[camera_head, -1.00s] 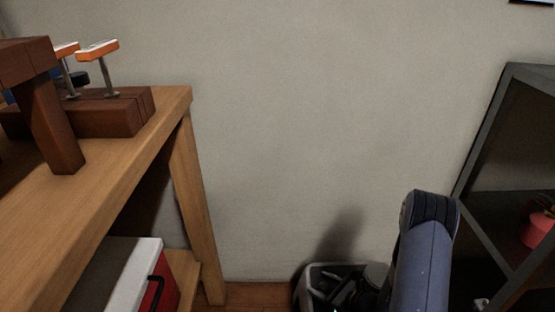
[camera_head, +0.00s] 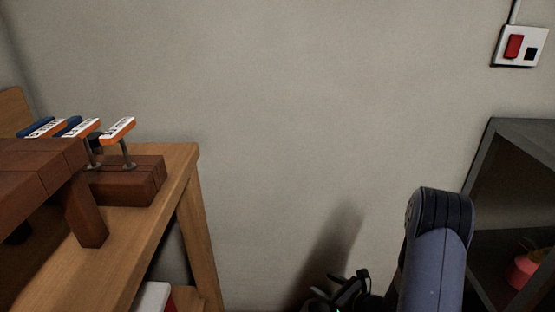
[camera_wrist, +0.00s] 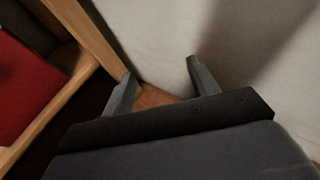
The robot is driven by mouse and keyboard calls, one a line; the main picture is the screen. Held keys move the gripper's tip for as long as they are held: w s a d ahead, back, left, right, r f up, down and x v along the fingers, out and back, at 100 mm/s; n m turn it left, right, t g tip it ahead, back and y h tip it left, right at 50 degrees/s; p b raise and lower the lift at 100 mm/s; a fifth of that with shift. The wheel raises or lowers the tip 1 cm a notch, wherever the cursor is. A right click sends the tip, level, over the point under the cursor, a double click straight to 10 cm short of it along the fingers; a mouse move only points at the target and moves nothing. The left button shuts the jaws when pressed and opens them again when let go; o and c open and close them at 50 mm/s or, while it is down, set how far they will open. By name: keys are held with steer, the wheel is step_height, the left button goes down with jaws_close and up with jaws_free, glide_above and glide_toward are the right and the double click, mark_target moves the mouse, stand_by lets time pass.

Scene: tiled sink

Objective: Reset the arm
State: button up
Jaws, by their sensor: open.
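My arm (camera_head: 436,250) rises at the lower right of the head view, a blue-grey link with a dark rounded joint at its top. My gripper (camera_head: 345,292) shows as a dark shape low in the head view, in front of the wall. In the wrist view my gripper (camera_wrist: 160,82) has its two grey fingers wide apart with nothing between them. Behind the fingers are the pale wall and a strip of brown floor.
A wooden table (camera_head: 180,165) stands at left, bearing dark brown blocks (camera_head: 130,183) and orange-and-white-topped pieces (camera_head: 118,130). A red object (camera_wrist: 28,88) is at left in the wrist view. A dark shelf (camera_head: 482,165) with a pink pot (camera_head: 522,272) stands right. A switch plate (camera_head: 519,46) is on the wall.

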steer(key=w+r+m+t+h+p, duration=0.1)
steer(key=r+m+h+p, duration=0.1)
steer(key=r+p, duration=1.1)
steer(key=w+r+m+t+h+p, duration=0.1)
steer(key=r+p, duration=1.3)
steer(key=r, duration=1.7)
steer(key=shift+w+d+m+t+h, duration=0.3)
steer(key=shift+w+d+m+h, duration=0.15)
steer(key=shift+w+m+h, duration=0.25)
steer(key=shift+s, duration=0.1)
steer(key=shift+a+r, duration=0.1)
